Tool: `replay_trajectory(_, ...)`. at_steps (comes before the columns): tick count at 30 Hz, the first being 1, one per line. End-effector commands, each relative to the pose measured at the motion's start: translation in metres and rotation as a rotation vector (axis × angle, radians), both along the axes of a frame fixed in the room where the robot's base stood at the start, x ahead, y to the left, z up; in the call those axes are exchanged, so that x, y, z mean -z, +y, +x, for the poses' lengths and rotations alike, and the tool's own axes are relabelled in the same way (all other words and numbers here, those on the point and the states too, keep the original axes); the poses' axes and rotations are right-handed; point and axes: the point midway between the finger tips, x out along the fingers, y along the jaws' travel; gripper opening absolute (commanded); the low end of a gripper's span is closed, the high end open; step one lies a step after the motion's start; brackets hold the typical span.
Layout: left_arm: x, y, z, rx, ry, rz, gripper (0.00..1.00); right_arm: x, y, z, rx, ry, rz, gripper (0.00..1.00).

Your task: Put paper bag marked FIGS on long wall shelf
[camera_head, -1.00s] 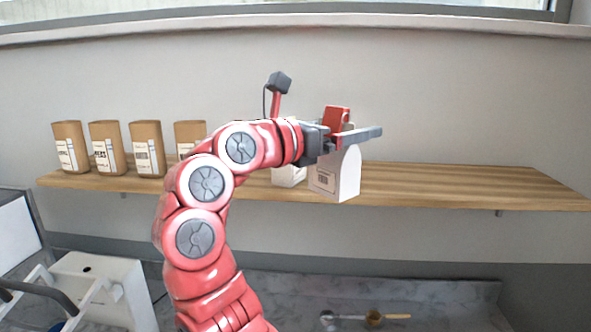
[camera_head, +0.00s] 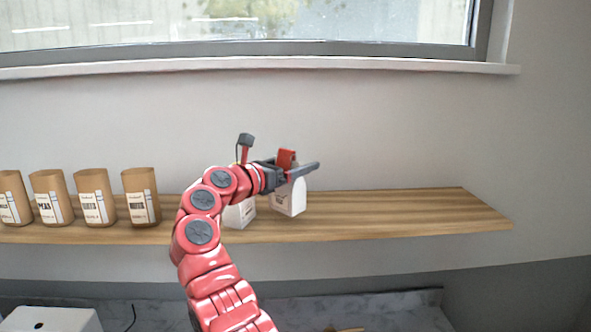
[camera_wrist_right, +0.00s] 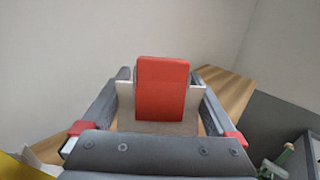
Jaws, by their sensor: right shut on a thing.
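A white paper bag (camera_head: 290,198) hangs upright in my right gripper (camera_head: 292,169), over the long wooden wall shelf (camera_head: 400,212). The gripper is shut on the top of the bag. The bag's label is too small to read surely. Its base appears over the shelf board, but I cannot tell whether it touches. In the right wrist view, the bag (camera_wrist_right: 126,103) shows pale between the grey fingers, partly hidden by a red part of the gripper. My left gripper is not in view.
Another white bag (camera_head: 241,214) stands on the shelf just left of the held one, partly hidden by my arm. Several brown bags (camera_head: 94,198) stand further left. The shelf's right part is clear. A window (camera_head: 240,25) is above.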

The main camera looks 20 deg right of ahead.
Motion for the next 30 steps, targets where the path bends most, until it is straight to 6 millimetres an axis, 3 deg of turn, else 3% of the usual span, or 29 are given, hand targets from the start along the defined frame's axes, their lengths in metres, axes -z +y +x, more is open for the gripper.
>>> replay_trajectory(7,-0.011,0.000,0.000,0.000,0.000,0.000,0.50,0.027,0.000,-0.001,0.001,0.001,-0.002,0.00)
replay_trajectory(19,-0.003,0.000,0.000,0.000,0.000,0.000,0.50,0.033,0.000,-0.001,0.001,-0.001,-0.002,0.00)
replay_trajectory(20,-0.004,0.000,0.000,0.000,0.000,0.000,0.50,0.032,0.000,-0.001,0.000,0.000,-0.001,0.97)
replay_trajectory(21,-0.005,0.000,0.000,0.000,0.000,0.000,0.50,0.032,0.000,-0.001,0.000,0.000,-0.001,1.00)
replay_trajectory(30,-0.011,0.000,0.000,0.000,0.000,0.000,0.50,0.027,0.000,-0.001,0.000,0.001,-0.002,1.00)
